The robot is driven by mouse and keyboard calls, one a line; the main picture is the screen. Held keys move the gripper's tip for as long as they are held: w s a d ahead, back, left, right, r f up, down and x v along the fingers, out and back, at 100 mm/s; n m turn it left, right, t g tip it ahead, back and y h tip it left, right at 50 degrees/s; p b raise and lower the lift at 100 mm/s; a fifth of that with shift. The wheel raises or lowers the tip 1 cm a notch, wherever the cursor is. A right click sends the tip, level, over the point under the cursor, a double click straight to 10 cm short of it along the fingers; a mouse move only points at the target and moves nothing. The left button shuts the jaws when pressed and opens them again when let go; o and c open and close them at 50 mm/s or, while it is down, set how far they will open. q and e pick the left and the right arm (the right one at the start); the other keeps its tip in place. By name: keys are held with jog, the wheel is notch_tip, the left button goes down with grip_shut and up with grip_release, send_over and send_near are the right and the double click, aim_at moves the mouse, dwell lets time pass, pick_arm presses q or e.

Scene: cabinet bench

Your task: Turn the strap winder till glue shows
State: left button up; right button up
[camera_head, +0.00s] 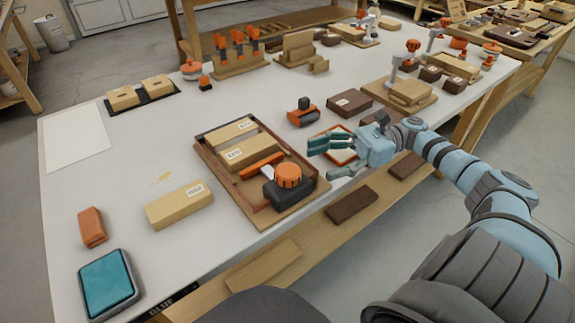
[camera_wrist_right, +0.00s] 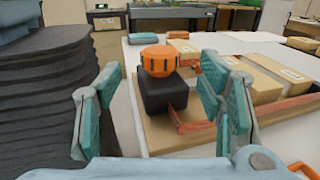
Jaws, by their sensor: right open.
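The strap winder appears to be the black block with a ribbed orange knob (camera_head: 288,175), at the near right end of a wooden tray (camera_head: 318,187). It also shows in the right wrist view, the knob (camera_wrist_right: 157,60) on top of the black block (camera_wrist_right: 163,95). A white-and-orange piece (camera_head: 262,166) lies beside it. My right gripper (camera_head: 322,154) is open and empty, beyond and to the right of the winder. In the right wrist view the winder lies ahead between the spread fingers, apart from them. My left gripper is out of view.
The tray also holds two cardboard boxes (camera_head: 248,152). Another box (camera_head: 180,205), an orange block (camera_head: 92,227) and a teal-topped device (camera_head: 108,284) are at the near left. An orange-and-black tool (camera_head: 303,112) stands behind the tray.

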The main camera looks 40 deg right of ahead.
aim_at(288, 170)
jog(key=x, duration=0.8)
jog(key=shift+w+a+f, duration=0.1)
jog(key=shift+a, duration=0.25)
jog(key=c, duration=1.2)
